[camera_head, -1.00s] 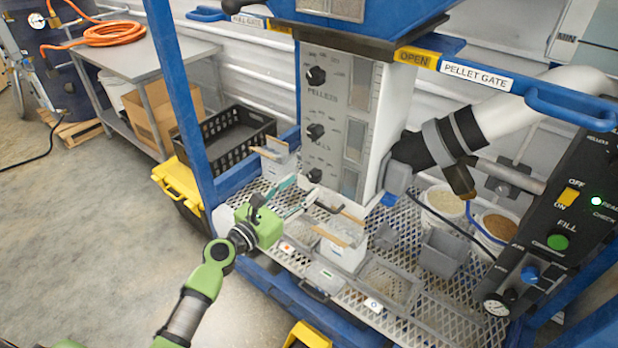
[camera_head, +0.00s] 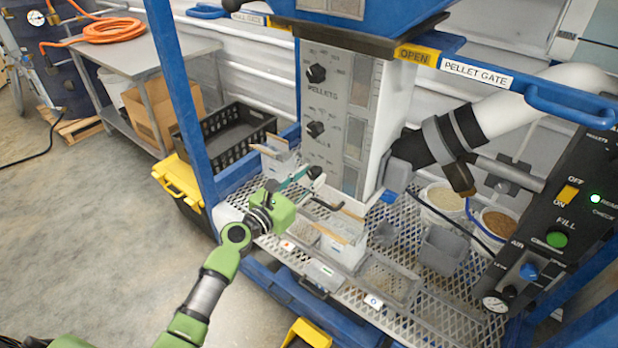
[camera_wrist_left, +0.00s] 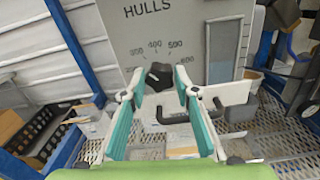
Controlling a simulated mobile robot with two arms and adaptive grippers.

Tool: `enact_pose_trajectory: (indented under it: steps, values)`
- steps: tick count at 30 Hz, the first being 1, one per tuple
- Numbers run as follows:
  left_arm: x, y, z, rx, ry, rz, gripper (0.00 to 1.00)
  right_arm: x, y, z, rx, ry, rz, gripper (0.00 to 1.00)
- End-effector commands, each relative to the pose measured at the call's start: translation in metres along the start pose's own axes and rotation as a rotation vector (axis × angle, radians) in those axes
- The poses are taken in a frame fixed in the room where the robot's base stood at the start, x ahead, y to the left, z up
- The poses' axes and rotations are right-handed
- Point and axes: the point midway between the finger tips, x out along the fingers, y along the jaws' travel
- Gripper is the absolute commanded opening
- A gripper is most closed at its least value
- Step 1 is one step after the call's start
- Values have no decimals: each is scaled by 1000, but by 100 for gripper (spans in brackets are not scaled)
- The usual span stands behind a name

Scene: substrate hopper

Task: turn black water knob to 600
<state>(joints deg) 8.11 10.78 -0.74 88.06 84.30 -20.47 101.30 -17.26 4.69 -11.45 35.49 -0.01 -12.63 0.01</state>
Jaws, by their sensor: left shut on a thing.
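The black water knob (camera_wrist_left: 159,76) is the lowest knob on the white panel (camera_wrist_left: 190,20), under the HULLS label. Number marks, among them 400, 500 and 600, arc above it in the left wrist view. Where its pointer aims is too small to tell. My left gripper (camera_head: 305,177), with teal finger pads, reaches the panel's foot from the left; in the wrist view its two fingers (camera_wrist_left: 160,84) close on either side of the knob. In the head view the gripper partly hides the knob. My right gripper is not in view.
The hulls knob (camera_head: 316,129) and pellets knob (camera_head: 316,74) sit above. Below are a white bin (camera_head: 342,252) with a black handle close to the gripper and a mesh shelf (camera_head: 425,290). A blue post (camera_head: 185,100) stands left. A control box (camera_head: 565,215) is at right.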

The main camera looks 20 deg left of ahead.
Motion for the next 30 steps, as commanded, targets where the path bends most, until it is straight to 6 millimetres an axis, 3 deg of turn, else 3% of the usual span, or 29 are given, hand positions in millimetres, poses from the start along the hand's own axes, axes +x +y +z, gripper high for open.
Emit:
enact_pose_trajectory:
  steps: [11, 30]
  values:
    - [0, 0, -2, 113, 0, -1, 7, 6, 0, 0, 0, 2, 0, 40]
    - [0, -1, -3, 692, 0, -1, 7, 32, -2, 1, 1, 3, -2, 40]
